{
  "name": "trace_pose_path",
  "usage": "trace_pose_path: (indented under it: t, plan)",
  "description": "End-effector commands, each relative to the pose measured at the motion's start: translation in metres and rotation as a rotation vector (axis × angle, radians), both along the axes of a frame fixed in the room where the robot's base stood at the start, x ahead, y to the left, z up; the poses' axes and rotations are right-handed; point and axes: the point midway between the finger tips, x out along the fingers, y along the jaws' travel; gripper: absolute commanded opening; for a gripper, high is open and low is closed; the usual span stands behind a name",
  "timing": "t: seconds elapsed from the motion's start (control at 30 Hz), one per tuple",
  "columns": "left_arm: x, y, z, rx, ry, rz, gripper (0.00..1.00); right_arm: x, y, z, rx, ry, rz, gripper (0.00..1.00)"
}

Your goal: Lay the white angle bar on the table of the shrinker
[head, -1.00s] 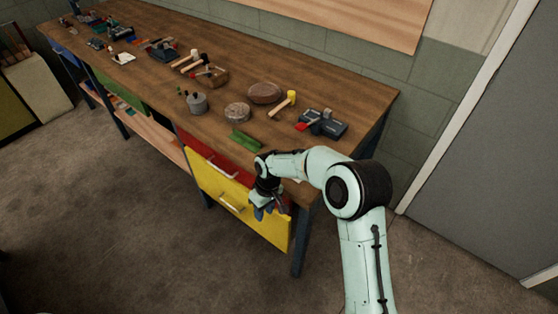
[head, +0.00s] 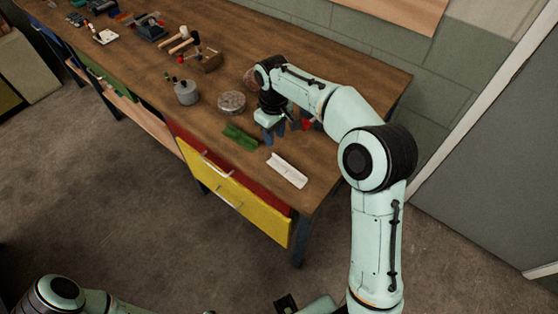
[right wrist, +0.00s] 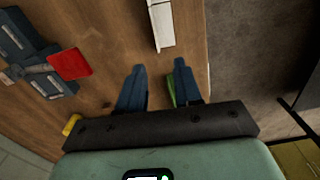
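The white angle bar (head: 287,170) lies on the wooden workbench near its front right corner. It also shows at the top of the right wrist view (right wrist: 162,22), ahead of the fingers. My right gripper (head: 274,133) is over the bench, behind the bar and apart from it. Its fingers (right wrist: 158,70) are spread with nothing between them. A dark machine with a red part (right wrist: 70,64) stands at the left of the right wrist view; it may be the shrinker. In the head view my arm hides most of it, with red showing (head: 307,124).
A green piece (head: 240,137) lies left of the bar. A round grey block (head: 231,102), a grey pot (head: 187,93) and several tools stand further left. A yellow mallet head (right wrist: 72,125) shows by the right gripper.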

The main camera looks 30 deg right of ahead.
Motion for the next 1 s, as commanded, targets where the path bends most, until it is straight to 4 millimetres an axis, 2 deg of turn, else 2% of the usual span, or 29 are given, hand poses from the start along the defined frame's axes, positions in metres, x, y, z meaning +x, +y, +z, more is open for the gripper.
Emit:
trace_pose_path:
  t: [0.03, 0.1, 0.37, 0.7, 1.0]
  plan:
    - [-0.003, 0.000, -0.004, 0.000, 0.003, 0.000, 0.43, -0.001, 0.000, -0.014, -0.001, 0.005, -0.001, 0.34]
    - [-0.004, 0.000, -0.006, 0.000, 0.005, 0.001, 0.43, -0.001, 0.000, -0.025, 0.000, 0.004, 0.000, 0.34]
    - [-0.005, 0.000, -0.009, 0.000, 0.005, -0.001, 0.43, -0.001, -0.001, -0.046, 0.000, 0.001, -0.001, 0.34]
    - [-0.008, 0.000, -0.014, -0.001, 0.008, -0.001, 0.43, -0.008, -0.007, -0.090, 0.001, 0.001, -0.001, 0.34]
    - [-0.008, 0.000, -0.014, -0.001, 0.008, -0.001, 0.43, -0.008, -0.007, -0.094, 0.000, -0.001, -0.001, 0.34]
